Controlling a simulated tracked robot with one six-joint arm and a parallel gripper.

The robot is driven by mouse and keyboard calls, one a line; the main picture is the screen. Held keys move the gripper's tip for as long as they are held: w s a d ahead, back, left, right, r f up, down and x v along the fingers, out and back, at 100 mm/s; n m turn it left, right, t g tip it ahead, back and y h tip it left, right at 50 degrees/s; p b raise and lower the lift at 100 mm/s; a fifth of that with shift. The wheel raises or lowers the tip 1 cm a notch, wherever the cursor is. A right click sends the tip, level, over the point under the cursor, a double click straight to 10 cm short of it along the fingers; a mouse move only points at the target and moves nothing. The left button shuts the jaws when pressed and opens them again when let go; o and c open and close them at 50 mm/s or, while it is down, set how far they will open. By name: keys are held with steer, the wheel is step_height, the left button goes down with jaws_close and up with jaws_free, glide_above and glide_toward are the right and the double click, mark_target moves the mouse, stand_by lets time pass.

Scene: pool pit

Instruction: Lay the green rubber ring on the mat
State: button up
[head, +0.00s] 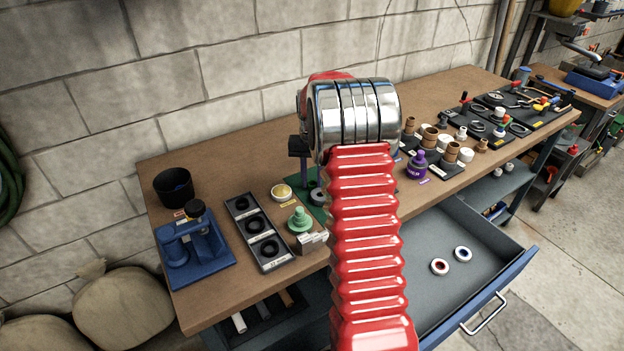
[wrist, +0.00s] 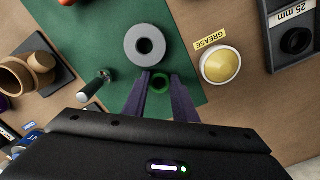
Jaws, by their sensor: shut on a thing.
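The green rubber ring (wrist: 160,84) is between the fingertips of my gripper (wrist: 161,77) in the wrist view. The fingers are shut on it. The green mat (wrist: 106,42) lies beneath, and I cannot tell whether the ring touches it. A grey ring (wrist: 145,45) lies on the mat just beyond the fingertips. In the head view my red arm hides much of the mat (head: 313,213), and I cannot make out the green ring there.
A yellow grease tin (wrist: 221,65) stands right of the mat. A black tray of rings (head: 243,208) and a green stepped cone (head: 300,220) are nearby. The open drawer (head: 440,290) holds two rings.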

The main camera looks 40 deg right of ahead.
steer(key=o, duration=1)
step_height(320, 180, up, 12)
stand_by(0.4)
stand_by(0.4)
